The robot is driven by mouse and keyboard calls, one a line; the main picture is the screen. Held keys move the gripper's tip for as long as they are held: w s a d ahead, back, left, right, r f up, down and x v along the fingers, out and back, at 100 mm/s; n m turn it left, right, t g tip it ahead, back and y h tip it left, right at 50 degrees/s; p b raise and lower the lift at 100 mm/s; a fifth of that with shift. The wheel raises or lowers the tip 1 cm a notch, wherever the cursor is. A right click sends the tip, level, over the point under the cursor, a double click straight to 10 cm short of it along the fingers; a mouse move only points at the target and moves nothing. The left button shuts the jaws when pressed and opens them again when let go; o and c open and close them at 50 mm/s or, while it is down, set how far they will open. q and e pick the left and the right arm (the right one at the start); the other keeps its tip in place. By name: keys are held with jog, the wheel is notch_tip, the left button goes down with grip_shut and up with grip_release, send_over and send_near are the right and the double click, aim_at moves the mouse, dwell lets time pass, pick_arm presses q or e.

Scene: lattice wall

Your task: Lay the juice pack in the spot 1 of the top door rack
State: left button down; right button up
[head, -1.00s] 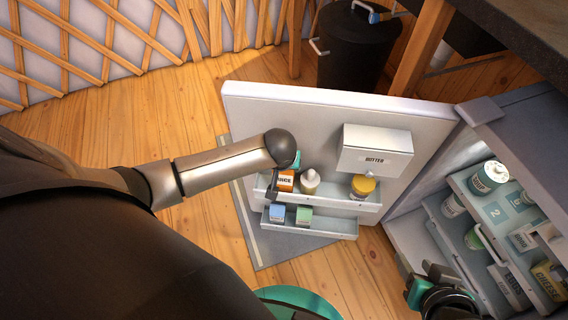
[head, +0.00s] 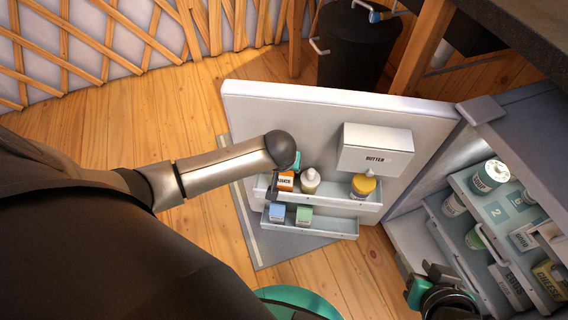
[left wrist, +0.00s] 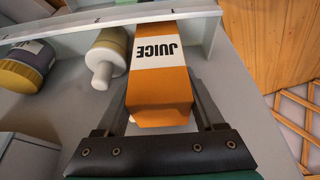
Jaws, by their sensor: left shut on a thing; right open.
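The orange juice pack (head: 285,182) with a white JUICE label is at the left end of the top door rack (head: 330,197). It also shows large in the left wrist view (left wrist: 162,85), between the two fingers, its far end at the rack's front rail. Whether it rests on the rack floor I cannot tell. My left gripper (left wrist: 160,115) is shut on the juice pack; in the head view my forearm and wrist partly hide it. My right gripper (head: 447,297) is open and empty at the lower right, by the fridge opening.
A cream bottle (head: 310,182) stands just right of the juice pack. A yellow-lidded jar (head: 363,186) is farther right, below the butter box (head: 375,150). The lower door rack (head: 335,227) holds two small cartons. Fridge shelves (head: 480,205) hold several items.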

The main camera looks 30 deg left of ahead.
pick_arm(q)
jog(key=shift+f, duration=0.1)
pick_arm(e)
jog(key=shift+f, duration=0.1)
pick_arm(q)
grip_release()
jog(key=shift+f, duration=0.1)
dwell(0.5)
jog(key=shift+p+v, duration=1.8)
jog(key=shift+p, duration=0.6)
jog(key=shift+r+p, duration=0.9)
jog(key=shift+p, duration=0.15)
jog(key=shift+p+v, duration=0.8)
jog(key=shift+p, duration=0.4)
pick_arm(e)
jog(key=s+d+f+g, duration=0.2)
jog(key=s+f, duration=0.1)
jog(key=f, duration=0.3)
jog(key=s+d+f+g+h, duration=0.1)
jog(key=s+d+f+g, duration=0.1)
jog(key=f, duration=0.5)
jog(key=shift+s+f+g+h, duration=0.3)
jog(key=shift+s+g, duration=0.2)
jog(key=shift+s, duration=0.45)
